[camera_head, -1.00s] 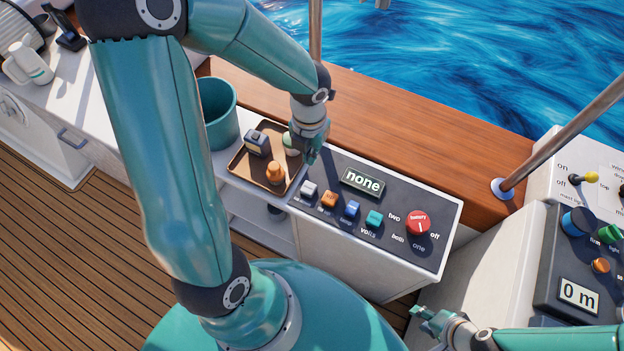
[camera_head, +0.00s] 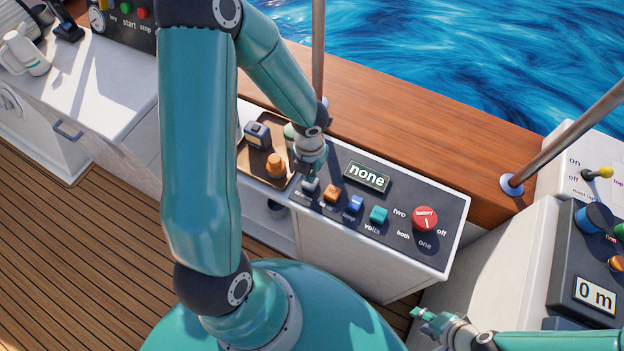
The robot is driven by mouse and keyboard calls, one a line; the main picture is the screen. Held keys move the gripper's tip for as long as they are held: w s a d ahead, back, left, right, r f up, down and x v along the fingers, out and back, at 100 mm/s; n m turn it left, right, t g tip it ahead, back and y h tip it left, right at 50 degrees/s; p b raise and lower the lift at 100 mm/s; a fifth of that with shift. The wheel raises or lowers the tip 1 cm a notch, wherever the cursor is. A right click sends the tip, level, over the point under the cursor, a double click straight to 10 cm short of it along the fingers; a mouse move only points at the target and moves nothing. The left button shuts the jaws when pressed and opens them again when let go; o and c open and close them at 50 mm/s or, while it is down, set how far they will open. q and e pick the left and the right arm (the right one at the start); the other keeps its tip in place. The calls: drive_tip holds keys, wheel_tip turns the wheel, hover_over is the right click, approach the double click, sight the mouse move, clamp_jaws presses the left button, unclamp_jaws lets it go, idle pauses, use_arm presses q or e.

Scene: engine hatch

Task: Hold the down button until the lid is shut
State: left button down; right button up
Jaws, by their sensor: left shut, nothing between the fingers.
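No button with a readable "down" label and no engine lid can be made out in the head view. My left gripper (camera_head: 311,163) is shut and empty, pointing down just above the grey button (camera_head: 310,184) on the dark panel (camera_head: 330,174). I cannot tell whether it touches that button. Orange (camera_head: 331,193), blue (camera_head: 355,203) and teal (camera_head: 378,215) buttons follow to the right. The panel's display (camera_head: 366,177) reads "none". My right gripper (camera_head: 428,321) is low at the right, clear of the panel; its fingers are too small to judge.
A brown tray (camera_head: 246,166) holds small items left of the panel. A red battery knob (camera_head: 425,218) is at the panel's right. Another console with a "0 m" display (camera_head: 595,295) stands at the right. A start/stop panel (camera_head: 128,28) is at upper left.

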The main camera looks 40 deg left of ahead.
use_arm(q)
drive_tip(key=shift+f, duration=0.75)
